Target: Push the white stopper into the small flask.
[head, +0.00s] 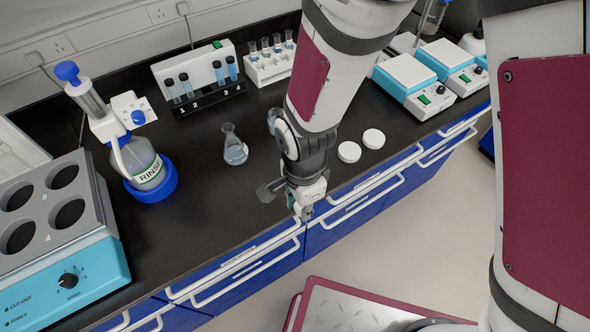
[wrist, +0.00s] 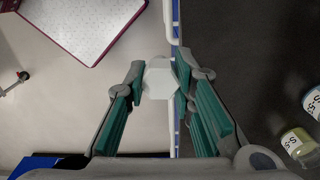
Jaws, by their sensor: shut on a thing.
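My gripper (head: 305,205) hangs over the front edge of the bench in the head view. In the wrist view my gripper (wrist: 159,80) is shut on the white stopper (wrist: 158,79), a pale faceted piece between the fingertips. In the wrist view two labelled vessels show at the right edge, one yellowish (wrist: 298,142); I cannot tell whether either is the small flask.
A RINSE bottle (head: 148,165) with a blue base stands left of the flask. A block heater (head: 60,235) fills the left front. Racks with vials (head: 200,85) and tubes (head: 270,65) stand behind. Two white discs (head: 349,152) lie right of my arm. Drawer handles (head: 245,270) jut out in front.

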